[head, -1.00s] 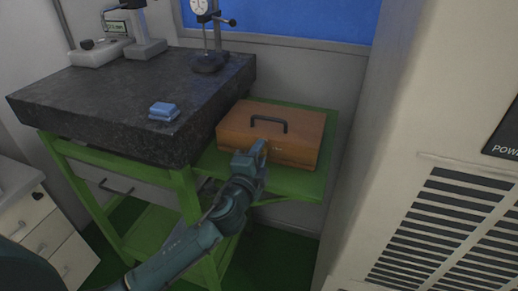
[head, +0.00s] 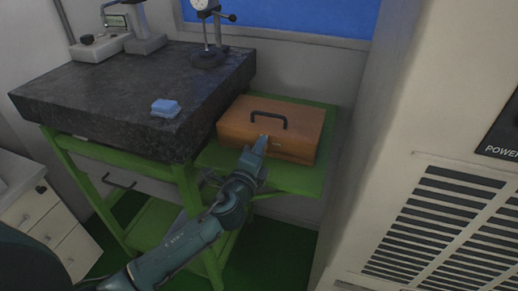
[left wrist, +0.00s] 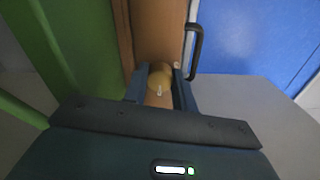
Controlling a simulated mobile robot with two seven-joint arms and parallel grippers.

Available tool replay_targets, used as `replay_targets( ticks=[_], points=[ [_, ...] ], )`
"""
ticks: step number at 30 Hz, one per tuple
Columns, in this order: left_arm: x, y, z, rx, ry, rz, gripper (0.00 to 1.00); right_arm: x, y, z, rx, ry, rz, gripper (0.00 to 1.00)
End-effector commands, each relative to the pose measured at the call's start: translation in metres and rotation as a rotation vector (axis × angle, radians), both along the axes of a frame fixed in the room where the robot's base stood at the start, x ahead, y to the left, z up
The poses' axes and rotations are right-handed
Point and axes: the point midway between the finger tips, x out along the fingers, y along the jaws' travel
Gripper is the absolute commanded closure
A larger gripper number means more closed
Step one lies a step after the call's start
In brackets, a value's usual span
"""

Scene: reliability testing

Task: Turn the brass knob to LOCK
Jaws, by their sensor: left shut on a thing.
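The brass knob (left wrist: 160,77) shows in the left wrist view on the front of a brown wooden box (head: 287,114), with a small pale mark on its face. My left gripper (left wrist: 160,93) is at the knob, one finger on each side, shut on it. In the head view my left gripper (head: 262,143) reaches the front of the box, and hides the knob there. The box lid is shut, with a black handle (head: 269,117) on top. Any lettering by the knob is too small to read. My right gripper is not in view.
The box stands on a green shelf (head: 308,182) beside a dark granite slab (head: 100,85) on a green stand. A large beige cabinet (head: 400,130) stands close on the right.

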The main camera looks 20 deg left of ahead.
Motion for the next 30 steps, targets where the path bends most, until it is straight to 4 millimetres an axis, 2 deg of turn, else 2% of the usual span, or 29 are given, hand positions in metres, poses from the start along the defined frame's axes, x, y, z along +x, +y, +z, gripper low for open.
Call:
replay_targets(
  ticks=[5,6,13,23,26,30],
  points=[
    [0.000,0.000,0.000,0.003,0.000,0.000,0.96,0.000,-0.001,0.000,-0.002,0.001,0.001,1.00],
    [0.000,0.000,0.000,0.003,0.000,0.000,0.70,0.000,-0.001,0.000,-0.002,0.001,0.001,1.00],
    [0.000,0.000,0.000,0.001,0.000,0.000,0.51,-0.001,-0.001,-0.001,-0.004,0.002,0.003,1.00],
    [-0.006,0.000,-0.001,0.000,0.001,0.000,0.51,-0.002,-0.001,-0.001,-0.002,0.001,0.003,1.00],
    [-0.019,0.001,-0.002,-0.002,0.001,-0.001,0.51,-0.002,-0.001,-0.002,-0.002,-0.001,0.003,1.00],
    [-0.050,0.002,-0.004,0.000,0.003,-0.001,0.51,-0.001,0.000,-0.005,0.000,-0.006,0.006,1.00]
  ],
)
